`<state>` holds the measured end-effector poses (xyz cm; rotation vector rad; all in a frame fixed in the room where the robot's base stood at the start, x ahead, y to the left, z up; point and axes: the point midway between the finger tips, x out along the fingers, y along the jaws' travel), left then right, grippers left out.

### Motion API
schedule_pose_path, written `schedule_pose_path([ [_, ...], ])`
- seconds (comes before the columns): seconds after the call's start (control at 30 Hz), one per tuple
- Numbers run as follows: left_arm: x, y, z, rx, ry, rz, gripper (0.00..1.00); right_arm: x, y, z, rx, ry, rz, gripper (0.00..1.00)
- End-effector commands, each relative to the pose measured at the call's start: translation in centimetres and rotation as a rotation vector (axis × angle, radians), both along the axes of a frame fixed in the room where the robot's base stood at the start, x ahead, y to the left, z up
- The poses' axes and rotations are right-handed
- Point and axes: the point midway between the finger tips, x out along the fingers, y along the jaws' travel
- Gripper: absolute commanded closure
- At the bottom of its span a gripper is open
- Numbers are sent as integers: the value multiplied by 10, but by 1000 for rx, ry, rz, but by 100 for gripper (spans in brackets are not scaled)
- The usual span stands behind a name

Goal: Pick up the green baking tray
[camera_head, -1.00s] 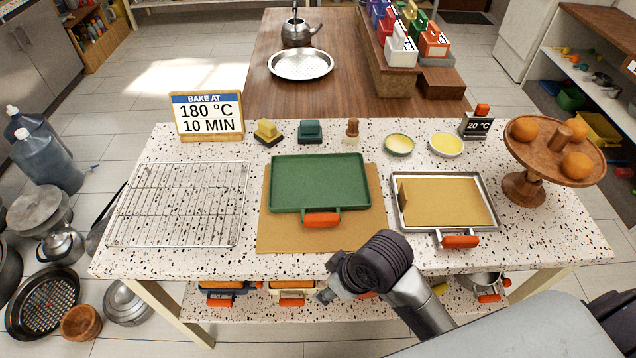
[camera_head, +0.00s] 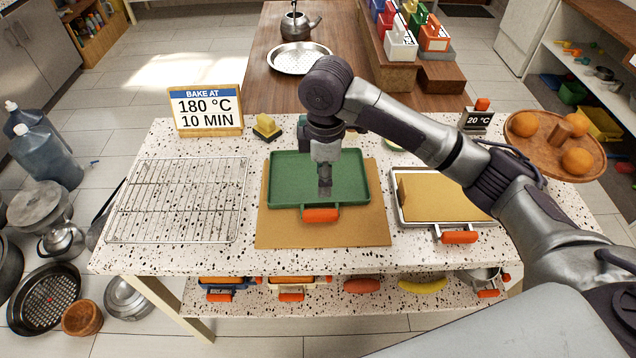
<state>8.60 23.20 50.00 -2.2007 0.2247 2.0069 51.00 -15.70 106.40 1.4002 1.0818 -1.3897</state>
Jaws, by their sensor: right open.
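The green baking tray (camera_head: 290,180) lies flat on a brown mat (camera_head: 350,232) in the middle of the speckled table. Its orange handle (camera_head: 321,215) faces the near edge. My right gripper (camera_head: 325,190) points down over the tray's near part, just behind the handle. It is open with nothing seen between its fingers; whether it touches the tray I cannot tell. My left gripper is not in view.
A wire rack (camera_head: 180,200) lies to the left. A metal tray with a tan board (camera_head: 445,195) lies to the right. A "BAKE AT 180 °C 10 MIN" sign (camera_head: 207,108), a yellow sponge-like block (camera_head: 267,126) and a wooden stand with oranges (camera_head: 540,155) stand farther back.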

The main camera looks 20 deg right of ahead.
Motion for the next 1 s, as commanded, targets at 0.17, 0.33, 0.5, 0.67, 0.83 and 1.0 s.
schedule_pose_path([
  [0.17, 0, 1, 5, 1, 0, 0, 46, 1, -4, -17, -10, 11, 1, 48],
  [0.33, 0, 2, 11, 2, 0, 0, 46, 1, -3, -51, -9, 9, 1, 48],
  [0.5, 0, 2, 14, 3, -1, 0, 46, 2, -2, -75, -7, 5, 2, 48],
  [0.67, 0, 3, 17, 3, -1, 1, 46, 2, -1, -84, -6, 5, 2, 48],
  [0.83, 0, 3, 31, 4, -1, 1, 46, 2, 4, -105, -7, 8, 0, 48],
  [1.0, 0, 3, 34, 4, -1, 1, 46, 3, 4, -128, -8, 5, 1, 48],
])
